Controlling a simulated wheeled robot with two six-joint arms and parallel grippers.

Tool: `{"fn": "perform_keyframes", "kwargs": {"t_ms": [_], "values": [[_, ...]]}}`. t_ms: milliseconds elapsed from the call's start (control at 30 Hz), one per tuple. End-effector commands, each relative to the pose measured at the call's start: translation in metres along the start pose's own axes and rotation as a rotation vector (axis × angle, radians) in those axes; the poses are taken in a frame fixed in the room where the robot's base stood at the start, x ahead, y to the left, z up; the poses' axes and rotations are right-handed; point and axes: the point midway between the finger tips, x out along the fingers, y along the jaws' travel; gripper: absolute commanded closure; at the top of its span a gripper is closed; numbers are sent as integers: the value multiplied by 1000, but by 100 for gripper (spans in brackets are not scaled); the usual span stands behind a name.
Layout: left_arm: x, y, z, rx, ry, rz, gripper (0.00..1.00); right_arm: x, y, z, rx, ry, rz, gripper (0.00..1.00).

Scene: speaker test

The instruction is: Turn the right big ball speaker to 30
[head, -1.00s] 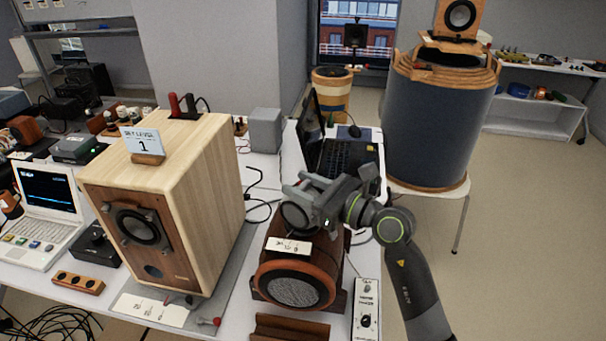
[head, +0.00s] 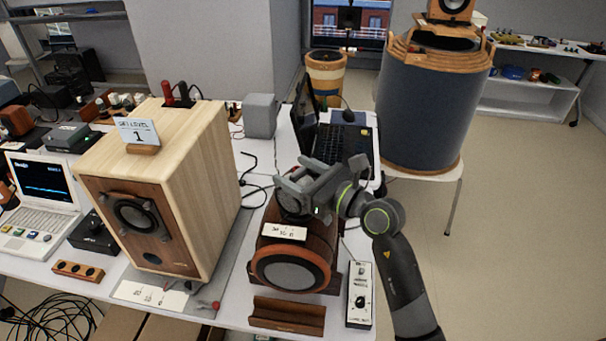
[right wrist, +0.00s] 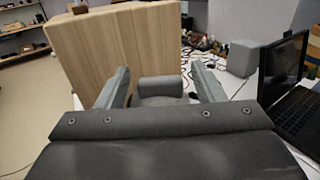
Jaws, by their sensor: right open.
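A round dark wooden speaker with an orange-brown ring and grey front (head: 290,272) sits at the table's front, in a wooden cradle. A small white card (head: 284,232) is on its top; its writing is too small to read. My right gripper (head: 285,193) is open and empty, above and behind the card, with its fingers pointing left. It hides part of the speaker's top; I cannot tell whether it touches. In the right wrist view its two fingers (right wrist: 163,86) are spread apart, facing a pale wooden box. My left gripper is not in view.
A large wooden box speaker (head: 140,217) with a "1" card stands close on the left. A control box with a black knob (head: 359,297) lies to the right, and an empty wooden holder (head: 288,315) in front. An open laptop (head: 345,145) is behind my gripper.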

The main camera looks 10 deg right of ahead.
Motion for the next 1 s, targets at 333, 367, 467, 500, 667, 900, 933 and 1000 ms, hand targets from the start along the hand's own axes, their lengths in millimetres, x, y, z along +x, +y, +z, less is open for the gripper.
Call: {"fn": "perform_keyframes", "kwargs": {"t_ms": [333, 367, 467, 500, 667, 900, 933, 1000], "values": [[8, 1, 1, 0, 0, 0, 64, -45, -1, -3, -6, 4, -2, 38], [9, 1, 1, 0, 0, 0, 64, -51, -1, -3, -6, 3, -2, 38], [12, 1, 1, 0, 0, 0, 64, -71, -1, -3, -6, 4, -2, 38], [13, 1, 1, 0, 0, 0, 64, -78, -1, -3, -5, 4, -2, 38], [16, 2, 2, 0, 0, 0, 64, -104, -1, -2, -5, 4, -1, 38], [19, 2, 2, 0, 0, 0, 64, -137, -1, -2, -5, 5, -1, 38], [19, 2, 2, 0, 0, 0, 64, -141, 0, -2, -4, 6, -1, 38], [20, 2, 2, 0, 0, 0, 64, -149, 0, -2, -3, 5, 1, 38]]}}
